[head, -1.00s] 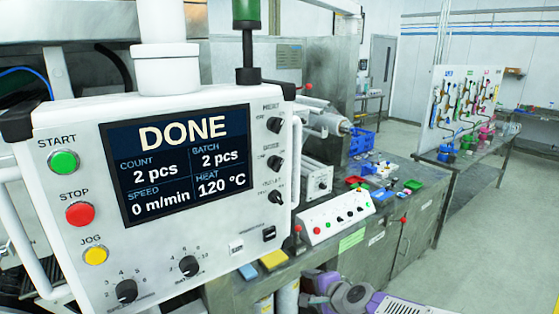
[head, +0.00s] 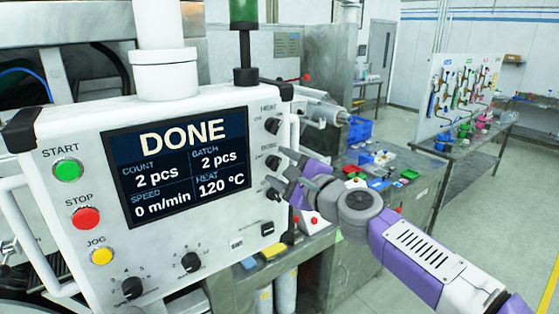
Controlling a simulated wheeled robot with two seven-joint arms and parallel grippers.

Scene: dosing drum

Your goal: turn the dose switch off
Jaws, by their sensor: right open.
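The white control panel (head: 225,262) fills the left side of the head view. Its right edge carries a column of black rotary switches: the one labelled HEAT (head: 272,125) on top, the dose switch (head: 272,162) in the middle, and a third (head: 272,194) below. The dose switch's label is small and blurred, and its exact setting is hard to read. My right gripper (head: 284,171) is open, with its fingers close in front of the dose switch and the third switch, partly covering the third. I cannot tell whether it touches the panel. My left gripper is not in view.
The panel screen (head: 180,165) reads DONE, 2 pcs, 0 m/min, 120 °C. A white handle (head: 295,135) stands beside the switches. START (head: 68,170), STOP (head: 86,217) and JOG (head: 102,256) buttons are at the left. A bench with a blue crate (head: 358,130) lies behind my right arm.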

